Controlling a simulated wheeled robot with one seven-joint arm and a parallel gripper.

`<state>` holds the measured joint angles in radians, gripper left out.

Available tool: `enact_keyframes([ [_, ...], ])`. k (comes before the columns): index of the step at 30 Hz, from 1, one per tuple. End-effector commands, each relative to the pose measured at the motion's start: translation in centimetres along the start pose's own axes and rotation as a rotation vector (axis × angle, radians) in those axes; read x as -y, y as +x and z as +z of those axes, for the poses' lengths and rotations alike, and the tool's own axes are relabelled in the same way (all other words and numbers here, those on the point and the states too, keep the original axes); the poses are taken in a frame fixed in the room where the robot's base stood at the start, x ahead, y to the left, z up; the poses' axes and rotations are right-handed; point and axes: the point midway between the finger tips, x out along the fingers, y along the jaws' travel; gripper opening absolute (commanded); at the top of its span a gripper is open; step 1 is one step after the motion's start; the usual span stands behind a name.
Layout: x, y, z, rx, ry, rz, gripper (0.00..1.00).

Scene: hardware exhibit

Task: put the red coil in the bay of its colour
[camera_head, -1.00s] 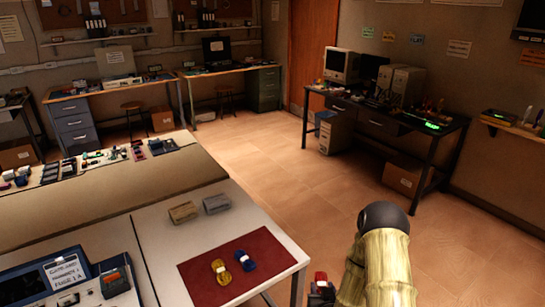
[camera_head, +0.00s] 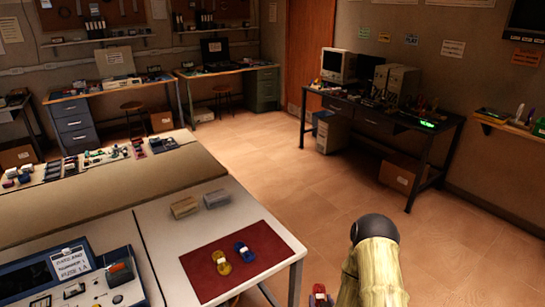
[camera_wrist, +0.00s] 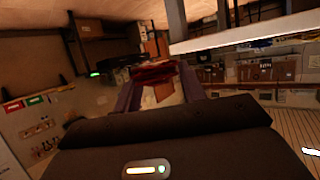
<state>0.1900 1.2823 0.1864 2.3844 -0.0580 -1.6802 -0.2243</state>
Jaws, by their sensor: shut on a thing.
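The red coil (camera_wrist: 155,73) is between the two fingers of my gripper (camera_wrist: 158,85) in the wrist view, and the gripper is shut on it. In the head view the red coil (camera_head: 320,292) shows at the bottom edge, right of the white table and over the floor. My arm hides part of that area, and the gripper is mostly cut off. A yellow coil (camera_head: 221,262) and a blue coil (camera_head: 243,251) lie on a dark red mat (camera_head: 205,285). I cannot make out a red bay.
The white table (camera_head: 155,235) carries the mat, a beige block (camera_head: 184,207) and a grey block (camera_head: 216,198). A blue-framed device (camera_head: 70,280) with a label stands at lower left. The floor (camera_head: 280,180) right of the table is clear up to a dark desk (camera_head: 385,125).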

Motion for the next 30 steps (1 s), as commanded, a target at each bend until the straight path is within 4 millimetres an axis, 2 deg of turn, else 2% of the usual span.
enact_keyframes([
  [4, 0.0, -0.6, 1.9, 0.004, 0.000, -0.001, 0.19],
  [9, -0.1, -1.0, 3.0, 0.001, 0.001, 0.002, 0.19],
  [30, -0.2, -1.1, 3.0, 0.001, 0.003, 0.003, 0.19],
])
